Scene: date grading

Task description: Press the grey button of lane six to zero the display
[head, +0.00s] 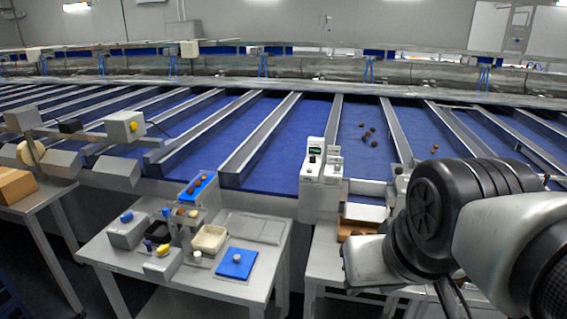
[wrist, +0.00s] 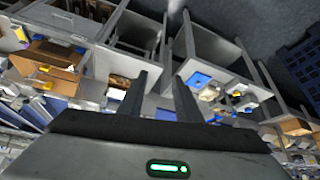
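A white unit (head: 311,172) with a small dark, green-lit display (head: 315,151) stands at the front end of a blue lane in the head view. I cannot read a lane number, and a grey button is too small to make out. My arm comes in from the right of the head view, to the right of this unit; my gripper is hard to make out there. In the wrist view my gripper (wrist: 160,78) has its two dark fingers apart with nothing between them. The wrist view is tilted, and I cannot pick out the unit in it.
A white table (head: 130,257) at front left holds a blue mat (head: 236,263), a cream tray (head: 209,239) and small items. A cardboard box (head: 16,186) sits on another table at far left. Several dark dates (head: 368,133) lie on a blue lane behind the unit.

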